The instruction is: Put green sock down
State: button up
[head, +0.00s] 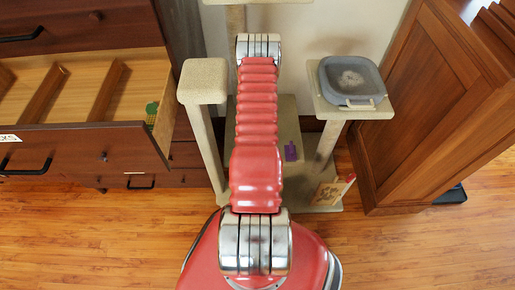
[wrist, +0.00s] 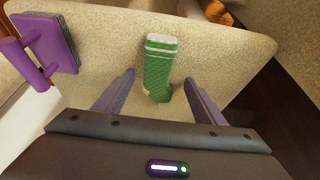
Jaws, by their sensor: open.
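The green sock (wrist: 158,68), with white bands near its top, is on a beige carpeted platform (wrist: 222,62) in the wrist view. It appears to lie on that surface. My gripper (wrist: 160,77) is open, with one purple finger on each side of the sock's lower part and gaps between. In the head view the cat tree's carpeted platform (head: 286,122) is partly behind my red arm, which hides the gripper and the sock.
A purple brush (wrist: 48,45) lies left of the sock; it also shows in the head view (head: 290,151). An open drawer (head: 85,85) at left holds a small green thing (head: 151,112).

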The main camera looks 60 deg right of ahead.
jog(key=shift+c, duration=0.3)
jog(key=c, duration=1.1)
jog(key=shift+r, duration=0.1)
jog(key=shift+c, duration=0.2)
notch_tip(320, 180, up, 10)
dwell(0.7)
